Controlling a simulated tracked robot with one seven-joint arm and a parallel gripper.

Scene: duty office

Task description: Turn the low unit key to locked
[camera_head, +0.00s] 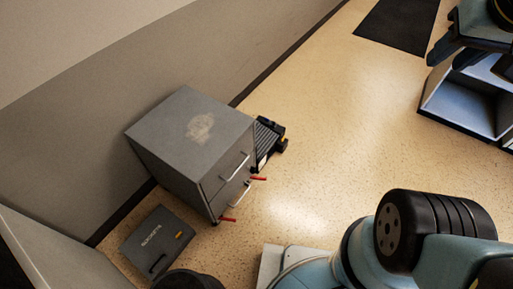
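The low unit is likely the grey two-drawer cabinet (165,135) against the wall, with a pale worn patch on top. Its upper drawer has a silver bar handle (237,166), with a second handle lower down. A red piece (259,178) sticks out at the front's right, and another red piece (229,219) at its lower left. I cannot tell which, if either, is the key, or how it is turned. My arm fills the lower right, well apart from the cabinet. A dark, blue-tinted shape at the upper right may be my gripper; its fingers are not clear.
A dark flat case (157,243) with an orange-yellow mark lies left of the cabinet. A black, ribbed item (268,140) stands behind its right side. An open pale shelf (465,100) and a dark mat (398,25) are at upper right. The middle floor is clear.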

